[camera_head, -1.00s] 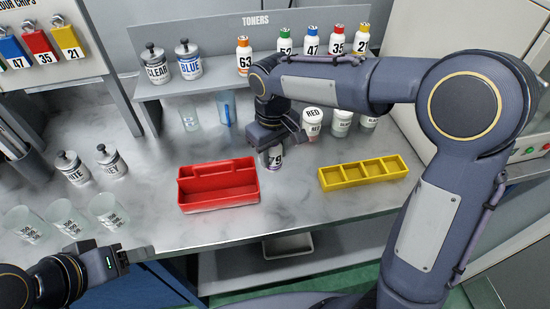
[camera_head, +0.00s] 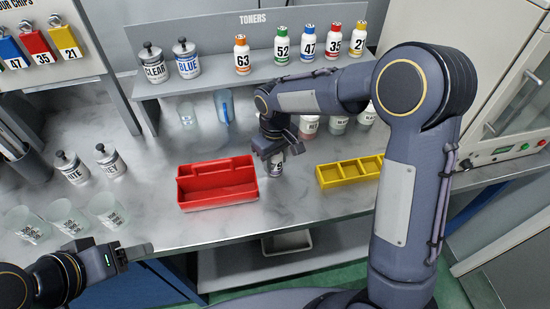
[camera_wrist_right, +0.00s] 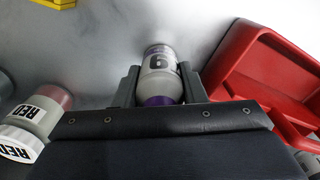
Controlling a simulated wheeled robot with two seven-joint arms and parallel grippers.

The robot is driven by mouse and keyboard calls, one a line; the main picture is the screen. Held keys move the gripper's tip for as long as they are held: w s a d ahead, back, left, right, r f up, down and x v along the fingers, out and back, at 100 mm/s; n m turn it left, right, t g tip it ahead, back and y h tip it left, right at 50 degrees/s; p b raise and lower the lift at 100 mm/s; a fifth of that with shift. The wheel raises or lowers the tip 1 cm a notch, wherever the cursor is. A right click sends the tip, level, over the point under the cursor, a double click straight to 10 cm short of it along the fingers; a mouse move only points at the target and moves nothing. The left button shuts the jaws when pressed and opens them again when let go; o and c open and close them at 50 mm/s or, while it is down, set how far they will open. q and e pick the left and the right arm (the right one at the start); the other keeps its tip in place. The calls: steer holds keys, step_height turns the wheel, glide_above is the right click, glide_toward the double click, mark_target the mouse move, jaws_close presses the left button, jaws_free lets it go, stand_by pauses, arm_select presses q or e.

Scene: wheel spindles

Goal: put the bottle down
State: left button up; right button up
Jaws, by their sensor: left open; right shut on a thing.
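A small white bottle with a purple band and a dark number (camera_head: 276,168) is between the tray and the yellow box, upright or nearly so, at the counter. My right gripper (camera_head: 270,152) is shut on it from above; the right wrist view shows the bottle (camera_wrist_right: 159,66) between the two fingers (camera_wrist_right: 160,88). I cannot tell whether its base touches the counter. Its upper part is hidden by the gripper in the head view. My left gripper (camera_head: 138,250) is open and empty at the counter's front left edge.
A red tray (camera_head: 218,200) lies left of the bottle, a yellow compartment box (camera_head: 345,184) to its right. Toner bottles (camera_head: 282,48) stand on the shelf. Bare counter (camera_head: 290,205) lies in front of the bottle.

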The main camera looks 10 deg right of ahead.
steer(key=o, duration=1)
steer(key=shift+f, duration=0.1)
steer(key=shift+o, duration=0.2)
